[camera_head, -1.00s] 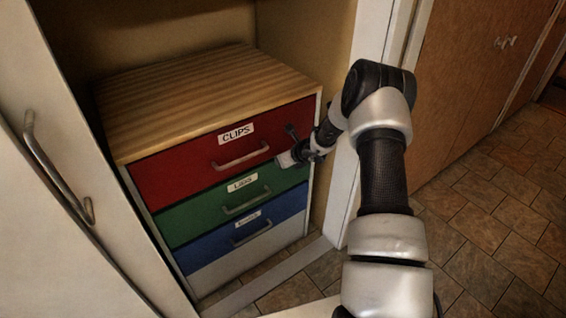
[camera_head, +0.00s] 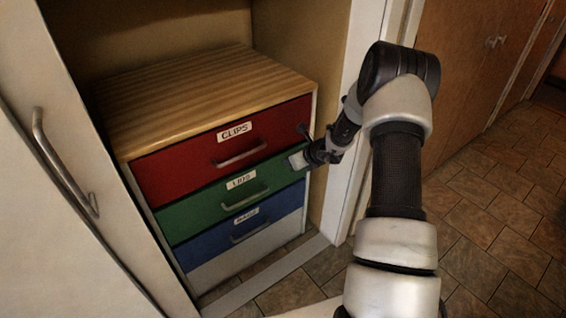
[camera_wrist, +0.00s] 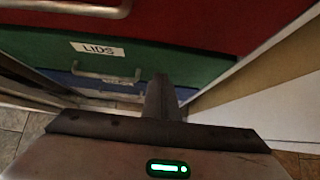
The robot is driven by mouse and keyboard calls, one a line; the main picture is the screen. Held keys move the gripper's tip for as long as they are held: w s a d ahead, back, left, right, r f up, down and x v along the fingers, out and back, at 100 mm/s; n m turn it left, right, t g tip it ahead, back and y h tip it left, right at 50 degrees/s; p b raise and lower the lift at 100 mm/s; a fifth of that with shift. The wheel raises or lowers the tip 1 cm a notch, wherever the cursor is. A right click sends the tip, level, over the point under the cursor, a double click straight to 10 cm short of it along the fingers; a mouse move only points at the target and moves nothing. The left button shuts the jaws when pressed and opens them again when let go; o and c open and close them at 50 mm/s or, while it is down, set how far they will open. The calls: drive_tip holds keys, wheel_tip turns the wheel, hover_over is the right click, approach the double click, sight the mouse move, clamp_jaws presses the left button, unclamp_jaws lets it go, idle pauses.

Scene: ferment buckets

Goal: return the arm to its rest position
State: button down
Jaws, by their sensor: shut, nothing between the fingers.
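My gripper (camera_head: 298,160) is in front of the right side of the drawer unit, near the border of the red and green drawers. In the wrist view its fingers (camera_wrist: 160,95) are together, with nothing between them. They point toward the green drawer (camera_wrist: 190,62) labelled LIDS, right of its label. I cannot tell from the head view how far the fingertips are from the drawer fronts. My arm reaches in from the lower right of the head view.
The unit has a red CLIPS drawer (camera_head: 180,160), a green drawer (camera_head: 205,205) and a blue drawer (camera_head: 215,240), all shut, under a wooden top (camera_head: 200,95). A white door with a handle (camera_head: 60,165) stands at left. A white door frame (camera_head: 362,120) is close beside my arm. Tiled floor (camera_head: 490,215) is clear at right.

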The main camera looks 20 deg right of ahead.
drive_tip(key=s+a+r+n+g+y, duration=0.1)
drive_tip(key=s+a+r+n, duration=0.45)
drive_tip(key=r, duration=0.35)
drive_tip(key=s+a+r+n, duration=0.45)
drive_tip(key=r+n, duration=0.25)
drive_tip(key=r, duration=0.3)
drive_tip(key=s+a+r+n+g+y, duration=0.1)
drive_tip(key=s+a+r+n, duration=0.45)
drive_tip(key=r, duration=0.35)
drive_tip(key=s+d+r+n+h, duration=0.25)
drive_tip(key=s+n, duration=0.45)
drive_tip(key=s, duration=0.5)
drive_tip(key=s+d+r+n+h, duration=0.25)
drive_tip(key=s+n, duration=0.45)
drive_tip(key=s, duration=0.5)
wheel_tip(320, 180, up, 20)
drive_tip(key=p, duration=1.9)
drive_tip(key=shift+s+f+g+p, duration=0.15)
drive_tip(key=shift+s+g+p, duration=0.15)
drive_tip(key=shift+g, duration=0.1)
